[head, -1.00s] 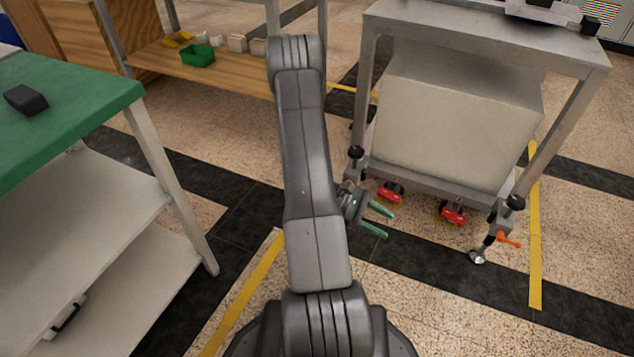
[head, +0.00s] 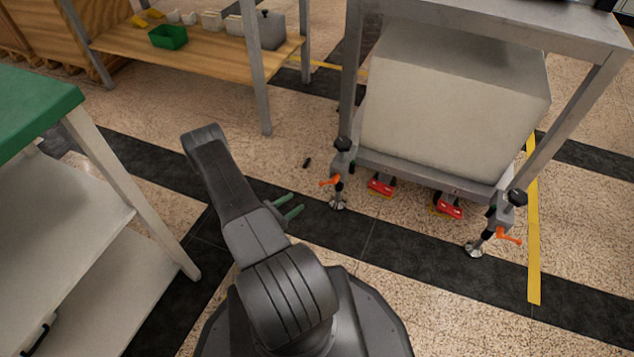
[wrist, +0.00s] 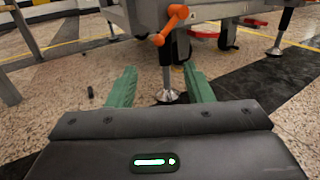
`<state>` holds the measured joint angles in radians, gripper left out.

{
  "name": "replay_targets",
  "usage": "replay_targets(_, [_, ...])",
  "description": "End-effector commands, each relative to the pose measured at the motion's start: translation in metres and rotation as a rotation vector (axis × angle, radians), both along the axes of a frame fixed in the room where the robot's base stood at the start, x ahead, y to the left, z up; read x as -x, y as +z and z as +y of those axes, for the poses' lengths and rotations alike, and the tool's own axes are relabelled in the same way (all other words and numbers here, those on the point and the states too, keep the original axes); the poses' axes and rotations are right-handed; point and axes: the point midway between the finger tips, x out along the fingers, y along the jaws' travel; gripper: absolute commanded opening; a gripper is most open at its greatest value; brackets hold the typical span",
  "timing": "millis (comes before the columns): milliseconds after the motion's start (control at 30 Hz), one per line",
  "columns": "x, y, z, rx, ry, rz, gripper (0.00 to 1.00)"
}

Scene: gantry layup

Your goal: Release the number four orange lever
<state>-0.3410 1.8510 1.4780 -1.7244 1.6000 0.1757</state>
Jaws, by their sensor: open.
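Two orange levers show on the front feet of the grey metal cart in the head view: the left lever (head: 330,182) and the right lever (head: 508,236). In the wrist view an orange lever (wrist: 168,24) hangs tilted from a foot bracket, ahead of and above the fingers. My gripper (head: 291,205) is left of the left front foot, low over the floor, with its green fingers pointing right. In the wrist view my gripper (wrist: 160,90) is open and empty, apart from the lever, with the foot's round pad (wrist: 168,97) between its fingers.
A small dark object (head: 307,162) lies on the floor left of the foot. A green-topped table (head: 40,110) is at left, a wooden shelf (head: 200,72) behind. Floor before the cart is clear.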

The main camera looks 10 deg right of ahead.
Motion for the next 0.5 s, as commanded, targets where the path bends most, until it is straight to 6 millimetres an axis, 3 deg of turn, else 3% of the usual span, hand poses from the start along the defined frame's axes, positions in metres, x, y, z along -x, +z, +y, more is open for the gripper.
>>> replay_targets(500, [-0.033, -0.001, -0.064, 0.0, -0.008, -0.003, 0.47])
